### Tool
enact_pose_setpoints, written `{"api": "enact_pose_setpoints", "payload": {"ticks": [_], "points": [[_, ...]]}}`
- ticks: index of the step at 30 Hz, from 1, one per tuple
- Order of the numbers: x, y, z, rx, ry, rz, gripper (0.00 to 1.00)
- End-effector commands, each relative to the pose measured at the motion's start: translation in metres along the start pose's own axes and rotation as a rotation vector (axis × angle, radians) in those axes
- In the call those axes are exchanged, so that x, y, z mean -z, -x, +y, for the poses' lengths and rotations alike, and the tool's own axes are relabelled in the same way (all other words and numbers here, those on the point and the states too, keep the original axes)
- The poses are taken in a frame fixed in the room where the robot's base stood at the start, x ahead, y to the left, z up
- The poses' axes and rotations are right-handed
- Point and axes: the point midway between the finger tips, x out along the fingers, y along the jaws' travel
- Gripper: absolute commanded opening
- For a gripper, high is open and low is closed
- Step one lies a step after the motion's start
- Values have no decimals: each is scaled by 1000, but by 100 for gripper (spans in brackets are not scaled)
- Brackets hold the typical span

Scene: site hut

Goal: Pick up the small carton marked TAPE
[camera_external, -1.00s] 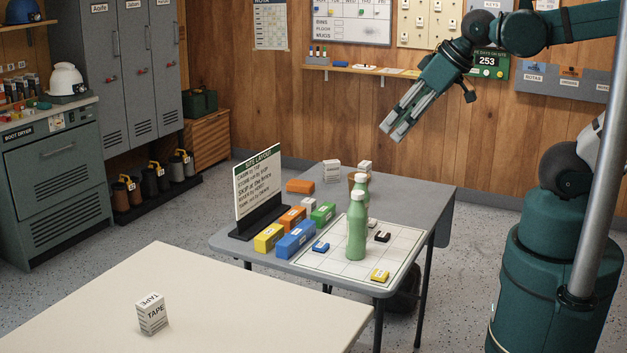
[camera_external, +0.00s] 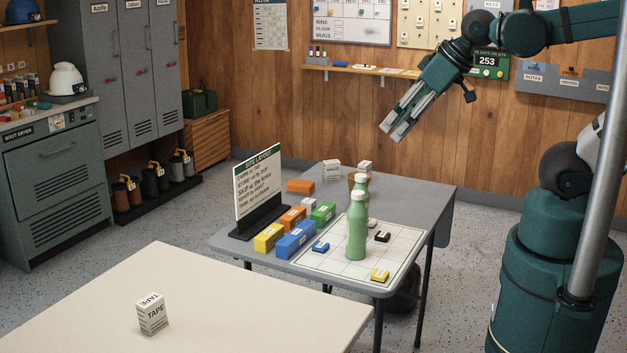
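The small white carton marked TAPE (camera_external: 153,315) stands upright on the cream table (camera_external: 235,296) in the foreground. Nothing touches it. My gripper (camera_external: 389,133) hangs in the air above and behind the grey table, pointing down and to the left, far from the carton. Its two fingers lie along each other, and I cannot tell from this angle how wide the gap between them is. No object shows between them.
The grey table (camera_external: 408,187) holds a sign (camera_external: 258,187), coloured blocks, small cartons, two green bottles (camera_external: 356,232) and a white grid mat (camera_external: 340,268). A grey pole (camera_external: 597,190) stands at the right. The cream table around the carton is clear.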

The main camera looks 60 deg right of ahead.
Motion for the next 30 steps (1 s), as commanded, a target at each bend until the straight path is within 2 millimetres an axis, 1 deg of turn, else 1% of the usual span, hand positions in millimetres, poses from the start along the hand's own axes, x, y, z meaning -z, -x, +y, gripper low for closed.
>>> {"api": "enact_pose_setpoints", "payload": {"ticks": [2,3,12,17,23,30], "points": [[0,0,0,0,0,0,36],[0,0,0,0,0,0,39],[0,0,0,0,1,0,39],[4,0,-2,3,11,-5,39],[21,-2,-9,12,50,-21,39],[52,-10,-24,32,132,-56,39]]}}
